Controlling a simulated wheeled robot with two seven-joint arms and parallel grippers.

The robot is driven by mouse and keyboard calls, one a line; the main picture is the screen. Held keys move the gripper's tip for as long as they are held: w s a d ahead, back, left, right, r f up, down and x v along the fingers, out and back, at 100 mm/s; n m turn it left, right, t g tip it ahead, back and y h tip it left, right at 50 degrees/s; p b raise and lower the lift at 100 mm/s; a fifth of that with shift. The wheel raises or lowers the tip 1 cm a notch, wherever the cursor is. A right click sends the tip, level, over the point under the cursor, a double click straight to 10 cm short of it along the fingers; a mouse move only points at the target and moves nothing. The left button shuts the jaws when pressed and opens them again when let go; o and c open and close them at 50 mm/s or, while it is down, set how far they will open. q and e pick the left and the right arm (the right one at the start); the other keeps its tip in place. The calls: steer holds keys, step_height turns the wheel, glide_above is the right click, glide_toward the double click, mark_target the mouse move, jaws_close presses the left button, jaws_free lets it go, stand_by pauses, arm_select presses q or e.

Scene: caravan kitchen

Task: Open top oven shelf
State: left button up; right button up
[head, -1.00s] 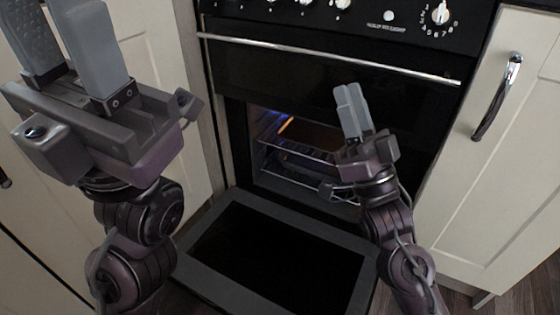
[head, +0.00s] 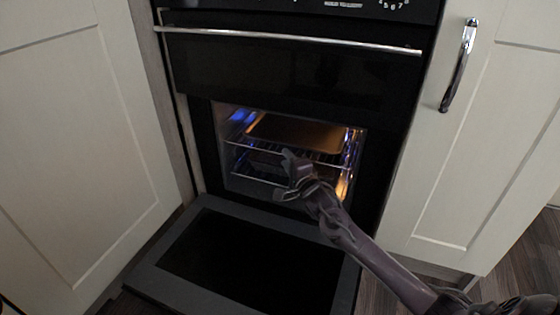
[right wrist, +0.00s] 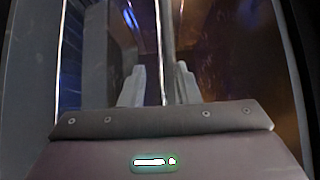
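The lower oven is open, and its lit cavity shows in the head view. The top oven shelf (head: 254,147) is a wire rack with a flat brown tray (head: 300,131) on it. A lower wire shelf (head: 250,179) sits beneath. My right gripper (head: 288,157) is at the front of the cavity, by the top shelf's front edge. In the right wrist view my right gripper (right wrist: 160,85) has its fingers apart, with a metal shelf bar (right wrist: 165,50) running between them. Contact with the bar cannot be told. My left gripper is out of view.
The oven door (head: 180,270) lies folded down in front of the cavity. Above is a closed upper oven door with a long metal handle (head: 290,38). Cream cupboards stand on both sides; the right one (head: 480,150) has a metal handle (head: 460,65).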

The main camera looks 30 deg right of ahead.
steer(key=shift+w+d+b, duration=0.15)
steer(key=shift+w+b, duration=0.6)
steer(key=shift+w, duration=1)
steer(key=shift+c, duration=0.4)
jaws_close()
